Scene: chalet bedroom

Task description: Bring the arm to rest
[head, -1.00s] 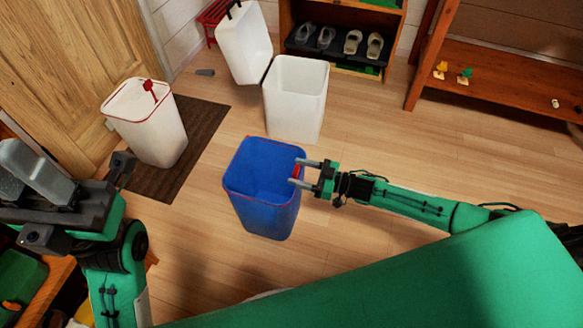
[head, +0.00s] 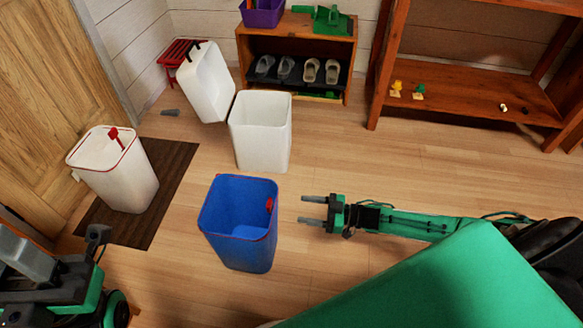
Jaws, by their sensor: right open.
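My right gripper (head: 314,211) is open and empty, its two fingers pointing left. It is to the right of the blue bin (head: 237,249), apart from it in the picture. My right arm reaches in from the right edge, partly behind my green body cover. My left arm shows at the lower left; a dark and green part of it is in view, cut off by the frame edge. Its fingertips cannot be made out clearly. The blue bin stands upright on the floor, with a small red part on its inner right wall.
A shoe shelf (head: 300,45) and wooden rack (head: 470,85) stand behind. Right floor is clear.

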